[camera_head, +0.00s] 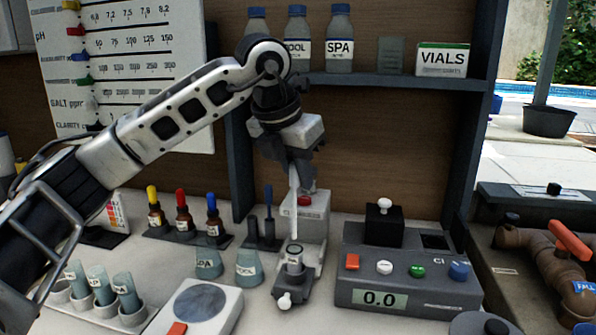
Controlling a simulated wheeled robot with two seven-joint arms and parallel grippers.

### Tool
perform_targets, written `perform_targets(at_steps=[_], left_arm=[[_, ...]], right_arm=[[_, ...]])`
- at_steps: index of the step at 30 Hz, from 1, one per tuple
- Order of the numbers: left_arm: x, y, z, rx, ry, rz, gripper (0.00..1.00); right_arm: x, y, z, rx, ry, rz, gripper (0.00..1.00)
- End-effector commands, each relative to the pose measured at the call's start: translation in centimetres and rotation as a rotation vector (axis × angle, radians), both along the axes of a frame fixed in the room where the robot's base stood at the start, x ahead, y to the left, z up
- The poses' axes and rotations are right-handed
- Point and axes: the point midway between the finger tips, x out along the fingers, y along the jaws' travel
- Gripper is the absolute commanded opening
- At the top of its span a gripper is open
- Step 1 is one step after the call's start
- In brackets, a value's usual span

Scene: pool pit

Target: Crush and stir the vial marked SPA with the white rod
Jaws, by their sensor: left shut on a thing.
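My left gripper (297,162) is shut on the white rod (293,205), which points down almost upright. Below it, a small clear vial (294,262) with a pale label stands in a grey holder (297,280) with a white knob at its front. The rod's lower end is right at the vial's mouth; I cannot tell whether it is inside. The vial's label is too small to read. Three labelled vials (125,287) stand in a white rack (131,318) at lower left; their labels are hard to read. My right gripper is out of view.
A grey meter (405,300) reading 0.0 stands right of the holder. Two small flasks (249,267) stand close on its left, with dropper bottles (184,212) behind them. A white scale-like device (215,303) lies in front. A shelf (390,82) with bottles crosses the back.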

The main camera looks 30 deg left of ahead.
Motion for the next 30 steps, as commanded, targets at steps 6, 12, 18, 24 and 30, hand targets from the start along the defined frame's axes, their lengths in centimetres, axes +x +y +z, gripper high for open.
perform_targets(at_steps=[6,12,18,24,30], left_arm=[[0.0,0.0,-0.8,0.000,0.000,0.001,0.00],[0.0,0.0,-1.4,0.000,0.000,0.001,0.00],[0.0,0.0,-1.9,-0.001,-0.001,0.001,0.00],[0.0,0.0,-1.8,-0.001,-0.001,0.001,0.00],[0.0,0.0,-2.1,0.000,0.000,0.001,0.00]], right_arm=[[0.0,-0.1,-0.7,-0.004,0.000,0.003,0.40],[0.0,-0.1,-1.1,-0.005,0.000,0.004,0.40],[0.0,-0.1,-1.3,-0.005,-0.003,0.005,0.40],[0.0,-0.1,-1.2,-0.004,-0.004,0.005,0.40],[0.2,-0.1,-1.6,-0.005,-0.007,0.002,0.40]])
